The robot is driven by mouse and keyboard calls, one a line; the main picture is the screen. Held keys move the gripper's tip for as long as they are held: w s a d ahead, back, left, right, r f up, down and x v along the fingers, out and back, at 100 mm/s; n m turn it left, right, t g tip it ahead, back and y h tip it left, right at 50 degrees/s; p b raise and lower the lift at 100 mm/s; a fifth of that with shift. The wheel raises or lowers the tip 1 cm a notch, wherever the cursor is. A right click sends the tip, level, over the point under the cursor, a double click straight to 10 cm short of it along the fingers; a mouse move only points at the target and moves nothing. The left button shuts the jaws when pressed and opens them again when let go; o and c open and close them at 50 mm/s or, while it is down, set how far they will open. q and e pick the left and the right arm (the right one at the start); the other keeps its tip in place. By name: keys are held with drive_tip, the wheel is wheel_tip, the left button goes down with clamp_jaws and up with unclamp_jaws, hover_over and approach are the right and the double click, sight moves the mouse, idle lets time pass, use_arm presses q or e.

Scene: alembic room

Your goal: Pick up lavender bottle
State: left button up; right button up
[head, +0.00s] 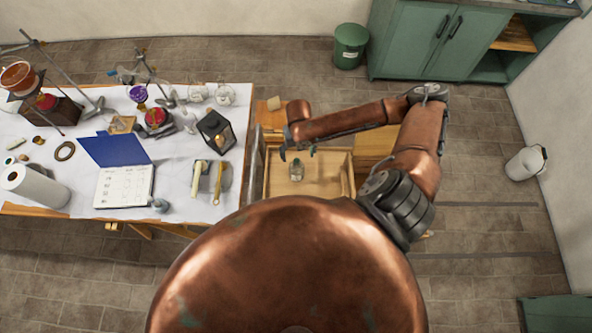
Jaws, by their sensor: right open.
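My left gripper is not in view.
A white-topped table (80,190) left of the drawer holds a black lantern (216,132), an open notebook (124,187), a paper roll (36,187) and glassware. A green cabinet (425,40) and green bin (350,45) stand behind.

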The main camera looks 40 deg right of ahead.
sight(298, 159)
wheel_tip(298, 159, down, 6)
drive_tip(key=b, duration=0.4)
drive_tip(key=shift+s+b, duration=0.1)
drive_tip(key=shift+b, duration=0.3)
drive_tip(key=shift+a+f+p, duration=0.15)
drive_tip(key=shift+a+f, duration=0.05)
drive_tip(key=shift+f, duration=1.7)
drive_tip(key=shift+a+f+p, duration=0.15)
drive_tip(key=shift+f, duration=1.75)
drive_tip(key=shift+c, duration=0.3)
drive_tip(key=c, duration=1.6)
